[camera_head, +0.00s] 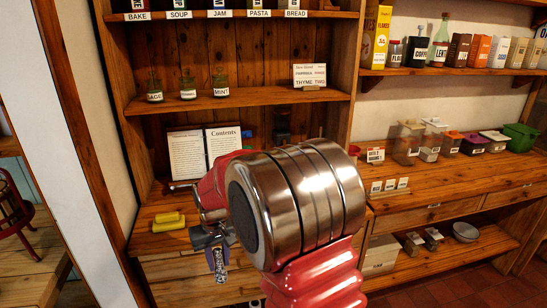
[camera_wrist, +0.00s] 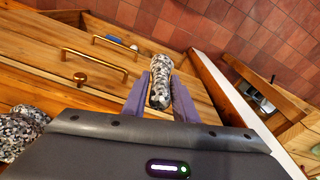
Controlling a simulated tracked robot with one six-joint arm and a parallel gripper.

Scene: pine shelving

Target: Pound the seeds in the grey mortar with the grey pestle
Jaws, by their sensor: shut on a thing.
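The grey speckled pestle (camera_head: 219,263) is in my gripper (camera_head: 214,238), which is shut on it. It points downward in front of the wooden drawer fronts in the head view. In the wrist view, the pestle (camera_wrist: 160,92) sits between the two purple fingers of my gripper (camera_wrist: 161,82). A grey speckled piece, which looks like the mortar (camera_wrist: 18,130), shows at the left edge of the wrist view, partly cut off and apart from the pestle. I cannot see the mortar in the head view, where my arm covers part of the counter. No seeds are visible.
A yellow object (camera_head: 168,221) lies on the counter left of my gripper. An open book (camera_head: 205,148) stands at the back. Labelled jars (camera_head: 188,90) line a shelf above. Lidded boxes (camera_head: 410,138) and a green bin (camera_head: 520,137) stand on the right counter. Brass-handled drawers (camera_wrist: 98,62) lie below.

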